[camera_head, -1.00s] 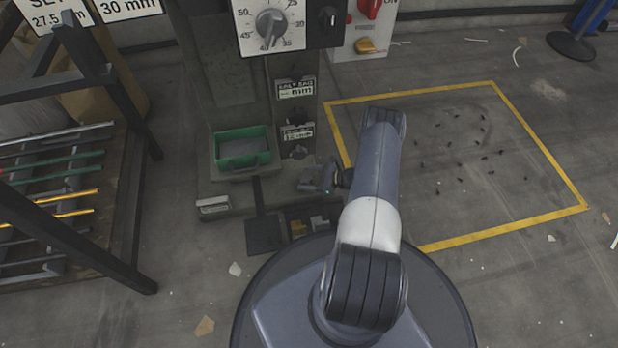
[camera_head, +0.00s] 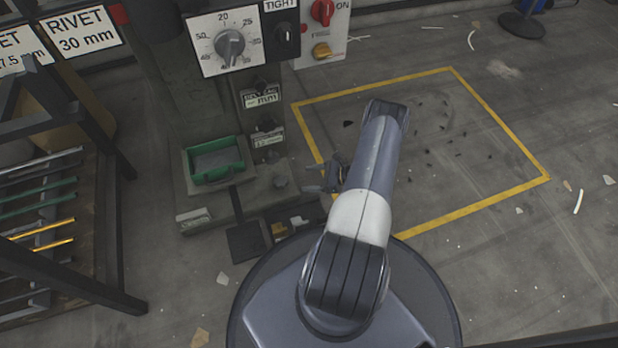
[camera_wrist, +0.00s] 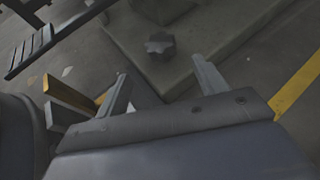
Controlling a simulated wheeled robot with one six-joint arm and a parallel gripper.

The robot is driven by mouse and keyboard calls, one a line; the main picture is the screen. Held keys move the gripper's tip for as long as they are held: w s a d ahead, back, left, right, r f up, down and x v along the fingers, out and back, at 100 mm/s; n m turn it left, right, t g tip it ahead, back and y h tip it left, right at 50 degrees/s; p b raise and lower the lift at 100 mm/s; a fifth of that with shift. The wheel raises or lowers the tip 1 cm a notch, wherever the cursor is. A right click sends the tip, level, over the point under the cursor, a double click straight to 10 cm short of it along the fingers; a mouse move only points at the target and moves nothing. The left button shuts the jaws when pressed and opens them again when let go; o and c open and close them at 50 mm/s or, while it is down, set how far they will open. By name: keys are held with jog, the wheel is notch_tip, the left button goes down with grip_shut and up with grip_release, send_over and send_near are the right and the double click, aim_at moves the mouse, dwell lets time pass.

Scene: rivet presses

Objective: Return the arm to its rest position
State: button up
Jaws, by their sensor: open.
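My arm rises from my base and bends over the floor in the head view. My gripper (camera_head: 322,188) is on the left side of the arm, in front of the press base. In the wrist view its two fingers stand apart with nothing held between them (camera_wrist: 160,88). A dark star-shaped knob (camera_wrist: 160,46) on the press base lies beyond the fingers there. The gripper looks clear of the press, though the exact gap is hard to tell.
The press has a dial panel (camera_head: 229,44), a red knob (camera_head: 322,12) and a green tray (camera_head: 213,161). A rack of rods (camera_head: 40,215) stands at the left. A yellow floor outline (camera_head: 480,205) encloses scattered small dark bits at the right; that floor is otherwise clear.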

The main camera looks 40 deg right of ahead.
aim_at(286, 180)
jog(key=b+x, duration=0.3)
jog(key=x, duration=0.8)
jog(key=shift+f+b, duration=0.15)
jog(key=shift+b, duration=0.15)
